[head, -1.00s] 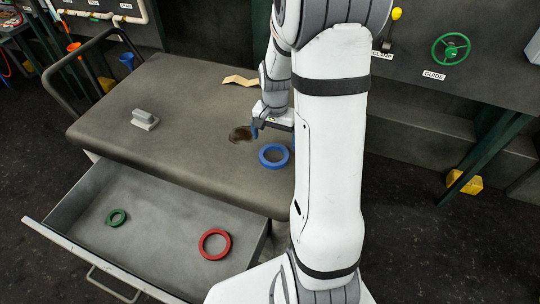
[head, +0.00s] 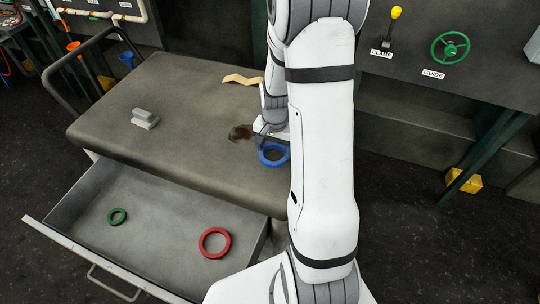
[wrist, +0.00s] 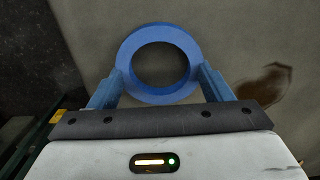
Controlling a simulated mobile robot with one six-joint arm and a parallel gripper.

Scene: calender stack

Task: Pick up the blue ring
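The blue ring (head: 273,164) lies flat on the grey cart top near its front right. In the wrist view the blue ring (wrist: 155,32) is seen from above, with its hole toward the camera. My gripper (wrist: 161,75) is open, its two blue fingers on either side of the ring's near part. The fingertips look very close to the ring's outer edge; I cannot tell whether they touch it. In the head view my gripper (head: 270,146) is right at the ring, partly hidden by my arm.
An open drawer below the cart top holds a red ring (head: 215,243) and a green ring (head: 117,216). A grey block with a handle (head: 145,119) stands on the cart top's left. A brown stain (head: 241,132) and a tan strip (head: 242,79) lie behind the ring.

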